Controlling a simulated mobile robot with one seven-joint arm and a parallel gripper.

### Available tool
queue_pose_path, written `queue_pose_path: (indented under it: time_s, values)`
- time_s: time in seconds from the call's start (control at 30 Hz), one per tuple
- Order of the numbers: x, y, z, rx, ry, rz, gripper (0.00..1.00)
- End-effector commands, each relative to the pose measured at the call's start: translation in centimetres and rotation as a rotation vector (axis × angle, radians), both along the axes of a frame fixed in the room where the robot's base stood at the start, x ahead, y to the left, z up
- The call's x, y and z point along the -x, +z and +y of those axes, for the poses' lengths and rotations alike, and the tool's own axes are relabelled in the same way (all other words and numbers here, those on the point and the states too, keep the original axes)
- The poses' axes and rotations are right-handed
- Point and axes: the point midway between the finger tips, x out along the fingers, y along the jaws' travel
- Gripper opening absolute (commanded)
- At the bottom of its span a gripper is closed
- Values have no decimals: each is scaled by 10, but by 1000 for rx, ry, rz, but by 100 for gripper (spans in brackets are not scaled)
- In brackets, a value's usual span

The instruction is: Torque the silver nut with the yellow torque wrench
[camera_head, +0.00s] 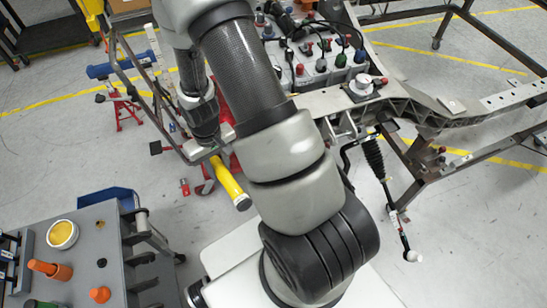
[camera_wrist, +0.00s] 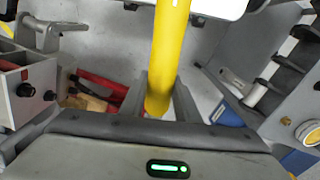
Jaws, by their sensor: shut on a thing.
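The yellow torque wrench (camera_head: 229,183) is held in my gripper (camera_head: 213,152), left of the chassis and above the floor. Its yellow shaft slants down to the right in the head view, ending in a dark-ringed tip. In the wrist view the yellow shaft (camera_wrist: 168,50) runs upward out of frame from between the two fingers of my gripper (camera_wrist: 160,100), which are shut on it. The wrench's other end is hidden by my arm in the head view. A silver round fitting (camera_head: 361,84) sits on the chassis (camera_head: 325,101); I cannot tell if it is the silver nut.
A grey workbench (camera_head: 85,260) at lower left holds a yellow-topped round container (camera_head: 62,235) and orange-handled tools. A blue bin (camera_head: 108,198) lies behind it. Red stands and metal frame legs stand around the chassis. Open floor (camera_head: 60,140) shows at left.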

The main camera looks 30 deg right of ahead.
Motion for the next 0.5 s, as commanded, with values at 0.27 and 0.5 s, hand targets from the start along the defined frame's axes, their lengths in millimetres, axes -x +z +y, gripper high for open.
queue_pose_path:
  time_s: [0.27,0.5]
  values:
    - [53,-40,-8,80,153,153,0]
    - [111,-66,-49,300,358,446,0]
